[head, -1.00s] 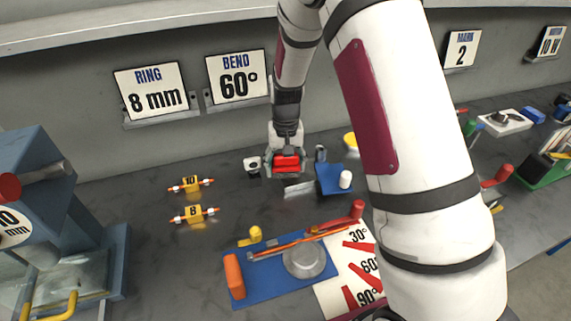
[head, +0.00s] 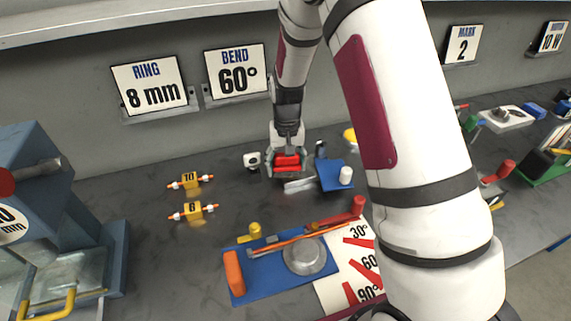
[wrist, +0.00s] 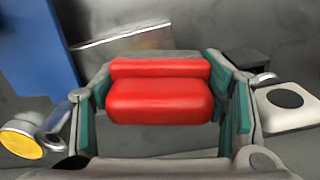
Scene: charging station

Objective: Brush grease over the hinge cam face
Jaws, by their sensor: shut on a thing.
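My gripper (head: 287,163) is shut on a red block-like piece (head: 288,161), low over the bench at the back middle. In the wrist view the red piece (wrist: 160,91) sits between the two teal finger pads. No bristles show, and its underside is hidden. A flat silver metal piece (head: 299,185) lies just in front of my gripper; it also shows in the wrist view (wrist: 125,37). I cannot tell whether the red piece touches anything. A hinge cam face cannot be made out clearly.
A blue block (head: 330,178) with a white cylinder (head: 346,174) stands right of my gripper. A white piece with a dark hole (head: 252,160) stands at its left. A blue bending plate (head: 250,281) lies in front. Two yellow gauges (head: 190,180) (head: 193,212) lie left.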

